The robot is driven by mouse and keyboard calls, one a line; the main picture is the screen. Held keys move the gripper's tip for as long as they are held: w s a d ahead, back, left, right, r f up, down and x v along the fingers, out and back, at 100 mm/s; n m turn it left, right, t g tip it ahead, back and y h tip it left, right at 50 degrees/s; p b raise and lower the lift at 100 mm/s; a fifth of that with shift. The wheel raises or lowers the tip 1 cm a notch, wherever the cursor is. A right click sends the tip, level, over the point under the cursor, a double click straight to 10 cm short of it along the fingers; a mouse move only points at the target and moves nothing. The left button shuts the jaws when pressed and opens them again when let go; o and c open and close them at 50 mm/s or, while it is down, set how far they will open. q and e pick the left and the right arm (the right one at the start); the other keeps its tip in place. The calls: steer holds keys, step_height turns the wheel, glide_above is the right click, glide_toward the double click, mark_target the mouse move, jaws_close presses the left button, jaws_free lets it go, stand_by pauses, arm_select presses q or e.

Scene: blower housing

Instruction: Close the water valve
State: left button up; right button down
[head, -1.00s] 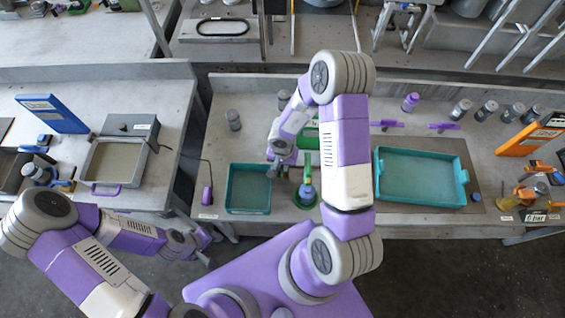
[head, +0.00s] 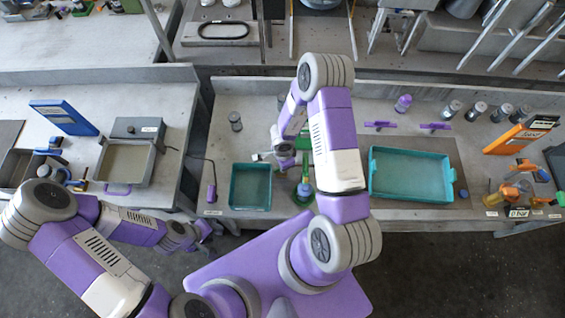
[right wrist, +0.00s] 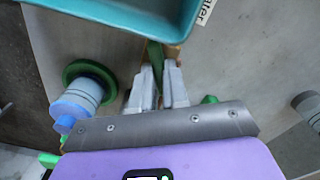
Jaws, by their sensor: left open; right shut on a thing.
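The water valve's green lever (right wrist: 155,54) shows between my right fingertips in the right wrist view, with a tan part beside it. My right gripper (right wrist: 160,76) is shut on this lever. In the head view my right gripper (head: 268,158) is small and partly hidden by its own arm, just behind the small teal tray (head: 234,190). A label ending in "ater" (right wrist: 206,12) lies beside the tray wall in the right wrist view. How far the lever is turned is hard to tell. My left gripper (head: 204,232) is open and empty, low in front of the benches.
A green-based stand with a grey and blue top (right wrist: 78,108) is close left of my right gripper in the right wrist view. A larger teal tray (head: 410,176) lies to the right.

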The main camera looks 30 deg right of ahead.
steer(key=m, duration=0.5)
steer(key=shift+s+m, duration=0.1)
steer(key=shift+m, duration=0.2)
stand_by(0.4)
steer(key=c, duration=1.4)
jaws_free()
step_height(320, 180, up, 8)
steer(key=p, duration=0.3)
steer(key=shift+f, duration=0.2)
